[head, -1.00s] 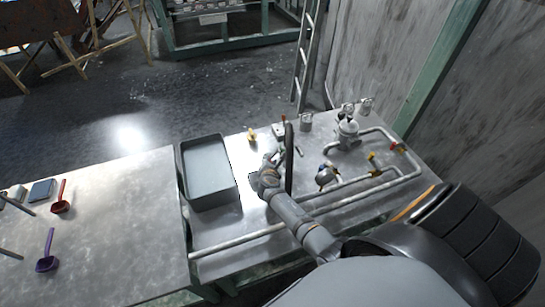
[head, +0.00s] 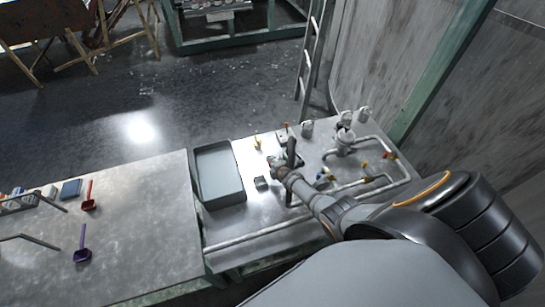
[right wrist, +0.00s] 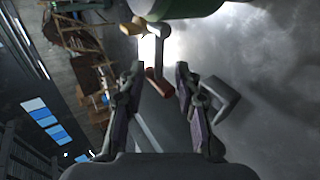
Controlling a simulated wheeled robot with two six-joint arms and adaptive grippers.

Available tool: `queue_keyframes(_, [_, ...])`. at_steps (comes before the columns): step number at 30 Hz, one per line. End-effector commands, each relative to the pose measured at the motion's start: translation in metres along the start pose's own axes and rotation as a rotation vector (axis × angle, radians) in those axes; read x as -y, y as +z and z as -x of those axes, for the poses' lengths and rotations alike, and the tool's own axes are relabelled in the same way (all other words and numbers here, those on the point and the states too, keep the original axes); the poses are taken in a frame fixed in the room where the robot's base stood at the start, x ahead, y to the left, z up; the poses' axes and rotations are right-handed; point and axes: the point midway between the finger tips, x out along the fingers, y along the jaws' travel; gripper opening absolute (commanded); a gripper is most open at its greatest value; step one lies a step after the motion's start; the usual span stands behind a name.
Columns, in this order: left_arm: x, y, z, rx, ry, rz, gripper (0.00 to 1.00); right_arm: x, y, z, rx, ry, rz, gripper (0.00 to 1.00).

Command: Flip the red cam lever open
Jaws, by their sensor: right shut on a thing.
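The red cam lever (right wrist: 158,82) shows as a short red bar between the two fingers of my right gripper (right wrist: 161,80) in the right wrist view. The fingers are shut on it, though the exact contact is hard to see. A pale grey bar runs up from behind the red part. In the head view my right gripper (head: 279,168) is low over the metal bench, beside a dark upright post (head: 291,155), and the lever in its grip cannot be made out. My left gripper is not in view.
Pipework (head: 350,188) with coloured valve handles fills the bench's right part. The left table holds a red scoop (head: 89,199) and a purple scoop (head: 82,250).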

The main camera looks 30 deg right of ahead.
Motion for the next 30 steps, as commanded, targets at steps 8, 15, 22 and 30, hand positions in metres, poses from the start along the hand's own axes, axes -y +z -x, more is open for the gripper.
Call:
queue_keyframes(8, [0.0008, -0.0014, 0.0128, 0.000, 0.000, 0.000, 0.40, -0.0044, 0.0001, 0.0030, -0.032, 0.007, -0.051, 0.01])
queue_keyframes(15, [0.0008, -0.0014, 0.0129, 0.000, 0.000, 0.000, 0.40, -0.0045, 0.0001, 0.0026, -0.035, 0.009, -0.057, 0.01])
queue_keyframes(22, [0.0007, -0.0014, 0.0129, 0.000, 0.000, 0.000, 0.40, -0.0050, 0.0000, 0.0026, -0.035, 0.010, -0.056, 0.38])
queue_keyframes(30, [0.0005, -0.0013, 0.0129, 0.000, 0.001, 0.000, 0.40, -0.0041, 0.0002, 0.0028, -0.035, 0.009, -0.055, 0.56])
